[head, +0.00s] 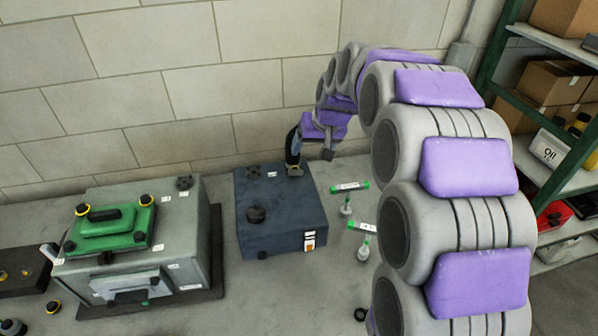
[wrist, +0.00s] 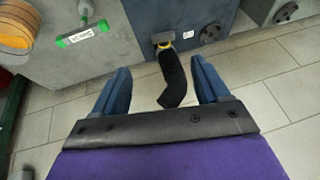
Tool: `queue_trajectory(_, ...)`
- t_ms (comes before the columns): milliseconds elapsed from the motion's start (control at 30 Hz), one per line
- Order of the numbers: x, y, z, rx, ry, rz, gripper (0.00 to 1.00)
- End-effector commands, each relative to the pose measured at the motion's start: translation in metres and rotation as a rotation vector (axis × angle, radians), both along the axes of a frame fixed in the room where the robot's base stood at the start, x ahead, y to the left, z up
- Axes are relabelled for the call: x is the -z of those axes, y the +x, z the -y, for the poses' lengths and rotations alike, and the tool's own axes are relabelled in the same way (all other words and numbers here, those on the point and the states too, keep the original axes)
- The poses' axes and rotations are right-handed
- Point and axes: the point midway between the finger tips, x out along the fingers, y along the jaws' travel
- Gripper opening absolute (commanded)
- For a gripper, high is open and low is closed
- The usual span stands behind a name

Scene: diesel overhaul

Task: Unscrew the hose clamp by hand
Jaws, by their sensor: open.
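The hose clamp (wrist: 163,37) is a yellow band with a grey part below it, around the base of a short black hose (wrist: 172,78). It sits on the dark blue box (wrist: 140,15). In the head view the clamp (head: 294,171) is at the far edge of the blue box (head: 275,225), with the hose (head: 292,143) upright above it. My gripper (wrist: 160,67) is open, with blue fingers on either side of the hose. The clamp lies beyond the fingertips, and I see no contact. In the head view the fingers are hard to make out.
A grey machine (head: 195,240) with a green cover (head: 110,228) stands left of the box. A shelf (head: 560,180) with boxes is at far right. A block wall (head: 200,85) stands behind.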

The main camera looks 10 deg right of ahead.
Motion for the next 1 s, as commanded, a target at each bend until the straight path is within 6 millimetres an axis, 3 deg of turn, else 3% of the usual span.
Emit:
queue_trajectory(100, 0.026, 0.008, -0.007, -0.002, -0.001, -0.008, 0.74)
queue_trajectory(533, 0.098, 0.039, -0.02, -0.001, -0.001, -0.003, 0.74)
queue_trajectory(700, 0.113, 0.046, -0.021, -0.002, 0.0, -0.001, 0.74)
queue_trajectory(1000, 0.119, 0.049, -0.024, -0.001, -0.002, 0.002, 0.74)
